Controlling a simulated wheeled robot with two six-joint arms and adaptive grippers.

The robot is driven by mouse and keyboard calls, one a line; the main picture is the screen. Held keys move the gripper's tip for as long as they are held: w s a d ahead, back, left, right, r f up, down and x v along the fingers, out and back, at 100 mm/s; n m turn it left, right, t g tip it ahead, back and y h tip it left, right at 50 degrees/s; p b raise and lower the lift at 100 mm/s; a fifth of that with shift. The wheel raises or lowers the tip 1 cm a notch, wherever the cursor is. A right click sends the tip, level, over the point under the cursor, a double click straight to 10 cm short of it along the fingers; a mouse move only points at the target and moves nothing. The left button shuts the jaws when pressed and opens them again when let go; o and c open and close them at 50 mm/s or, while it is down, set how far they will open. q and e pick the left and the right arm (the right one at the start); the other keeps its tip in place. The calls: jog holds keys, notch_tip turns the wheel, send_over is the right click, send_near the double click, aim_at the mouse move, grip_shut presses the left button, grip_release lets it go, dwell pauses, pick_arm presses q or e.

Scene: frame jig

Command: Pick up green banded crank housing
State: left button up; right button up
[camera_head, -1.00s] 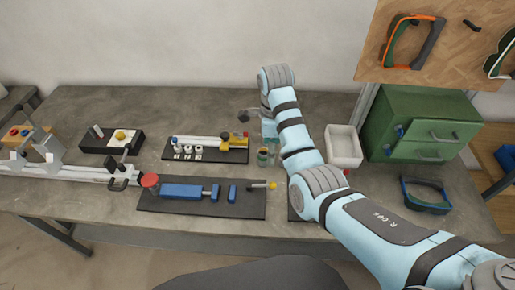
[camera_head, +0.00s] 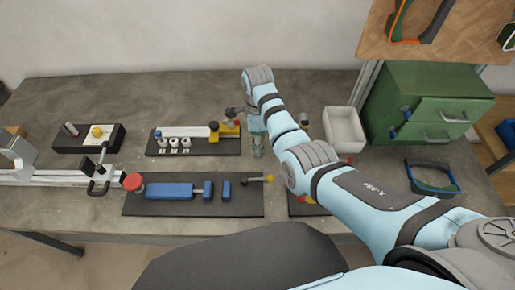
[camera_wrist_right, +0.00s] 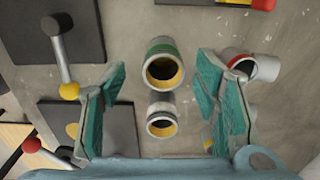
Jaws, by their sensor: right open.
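The green banded crank housing (camera_wrist_right: 164,63) is a grey hollow cylinder with a green band and a yellowish inside, seen from above in the right wrist view. My right gripper (camera_wrist_right: 160,100) is open, its teal fingers to the left and right of the housing's line, apart from it. A second housing with a dark band (camera_wrist_right: 161,118) lies nearer, also between the fingers. A red banded housing (camera_wrist_right: 250,66) sits beyond the right finger, which partly overlaps it. In the head view my right gripper (camera_head: 257,125) is over the bench, mostly hidden by its arm. My left gripper is not in view.
A white bin (camera_head: 344,130) and green drawer cabinet (camera_head: 425,115) stand to the right. A dark board with blue blocks (camera_head: 190,195) lies in front, and one with white rings (camera_head: 195,140) to the left. Handles with yellow and red knobs surround the gripper.

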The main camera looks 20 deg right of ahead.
jog(key=f, duration=0.3)
jog(key=shift+w+f+b, duration=0.25)
jog(key=shift+w+b, duration=0.05)
jog(key=shift+w, duration=0.05)
jog(key=shift+s+d+r, duration=0.1)
jog(key=shift+s+r, duration=0.1)
jog(key=shift+s, duration=0.05)
jog(key=shift+c, duration=0.7)
jog(key=c, duration=1.2)
